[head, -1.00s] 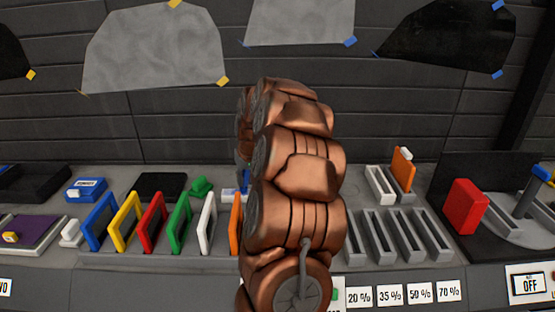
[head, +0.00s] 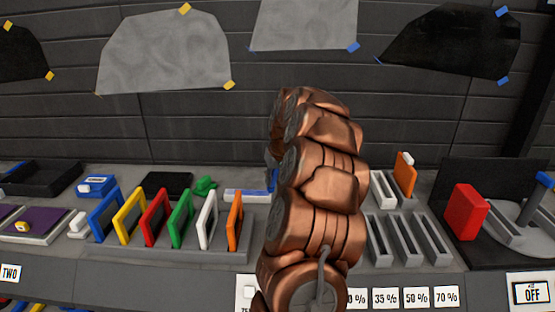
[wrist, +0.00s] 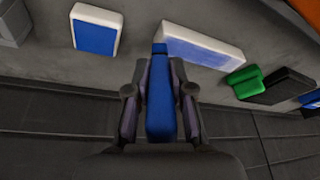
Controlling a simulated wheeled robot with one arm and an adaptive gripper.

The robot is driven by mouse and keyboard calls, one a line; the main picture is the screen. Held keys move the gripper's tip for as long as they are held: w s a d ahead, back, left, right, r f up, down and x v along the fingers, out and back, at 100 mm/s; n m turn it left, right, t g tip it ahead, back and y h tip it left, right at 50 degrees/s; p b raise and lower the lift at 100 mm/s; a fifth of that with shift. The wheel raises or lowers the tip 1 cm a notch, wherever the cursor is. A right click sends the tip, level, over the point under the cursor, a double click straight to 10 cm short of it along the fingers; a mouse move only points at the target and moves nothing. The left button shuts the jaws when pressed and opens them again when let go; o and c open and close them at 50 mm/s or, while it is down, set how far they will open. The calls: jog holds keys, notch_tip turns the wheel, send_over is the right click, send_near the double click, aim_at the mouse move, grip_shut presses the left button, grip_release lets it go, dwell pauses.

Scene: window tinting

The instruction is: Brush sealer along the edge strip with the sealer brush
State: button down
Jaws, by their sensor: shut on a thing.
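The sealer brush (wrist: 160,105) is a blue handle held between my gripper's two fingers in the wrist view. My gripper (wrist: 160,88) is shut on it. The brush's far end is at the left end of a white and blue strip (wrist: 203,47), which looks like the edge strip; I cannot tell whether they touch. In the head view the strip (head: 246,195) lies on the bench behind the coloured panels, with part of the blue brush (head: 272,178) at its right end. My copper arm hides the gripper there.
A blue block with a white rim (wrist: 95,30) sits left of the brush in the wrist view. A green piece (head: 205,186) and a black pad (head: 166,184) lie left of the strip. Coloured panels (head: 180,219) stand in front; grey slots (head: 407,240) are at right.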

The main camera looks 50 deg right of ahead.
jog(key=shift+w+r, duration=0.25)
jog(key=shift+r, duration=0.7)
jog(key=shift+v, duration=0.8)
jog(key=shift+w+d+r+p, duration=0.15)
jog(key=shift+r+p, duration=0.35)
jog(key=shift+r, duration=1.6)
jog(key=shift+r, duration=0.1)
